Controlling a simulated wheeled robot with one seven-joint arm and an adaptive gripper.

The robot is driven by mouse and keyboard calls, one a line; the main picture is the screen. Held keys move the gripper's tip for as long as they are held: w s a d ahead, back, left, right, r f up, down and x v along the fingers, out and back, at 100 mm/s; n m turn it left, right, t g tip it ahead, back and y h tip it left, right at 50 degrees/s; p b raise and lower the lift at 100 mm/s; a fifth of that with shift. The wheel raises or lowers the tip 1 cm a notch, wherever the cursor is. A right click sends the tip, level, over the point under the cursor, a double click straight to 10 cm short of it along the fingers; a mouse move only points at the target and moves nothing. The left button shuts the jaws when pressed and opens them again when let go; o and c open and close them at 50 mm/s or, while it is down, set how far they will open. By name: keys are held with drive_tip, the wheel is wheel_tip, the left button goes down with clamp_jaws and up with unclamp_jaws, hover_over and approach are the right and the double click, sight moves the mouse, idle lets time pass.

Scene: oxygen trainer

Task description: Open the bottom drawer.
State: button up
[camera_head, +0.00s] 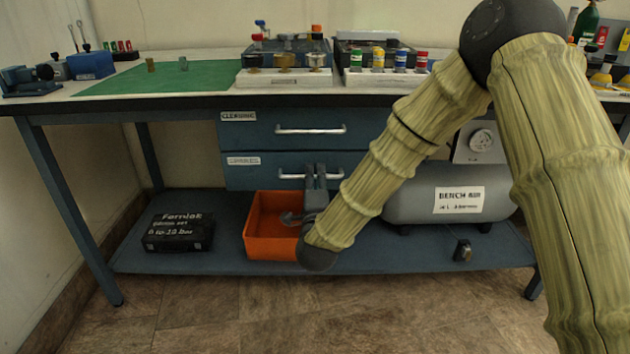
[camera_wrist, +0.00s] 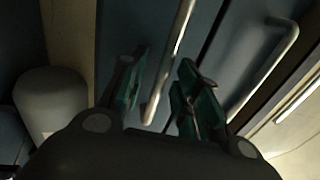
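The bottom drawer (camera_head: 245,178) is the lower of two blue drawers under the bench and looks closed. It has a small white label and a silver bar handle (camera_head: 291,176), part of which is hidden behind my gripper. My gripper (camera_head: 316,172) is in front of this handle, toward its right half. In the wrist view, my gripper (camera_wrist: 160,92) is open, with its green-padded fingers apart. The bar handle (camera_wrist: 178,45) runs into the space between the fingers, with a gap visible on both sides. I cannot tell whether either finger touches it.
The top drawer (camera_head: 256,139), labelled CLEANING, is closed above; its handle (camera_wrist: 268,68) also shows in the wrist view. An orange bin (camera_head: 262,240) and a black case (camera_head: 178,232) sit on the lower shelf. A grey tank (camera_head: 408,206) stands at right. The floor in front is clear.

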drive_tip(key=shift+w+r, duration=0.1)
drive_tip(key=shift+w, duration=0.2)
drive_tip(key=shift+c, duration=0.5)
clamp_jaws()
drive_tip(key=shift+s+a, duration=0.1)
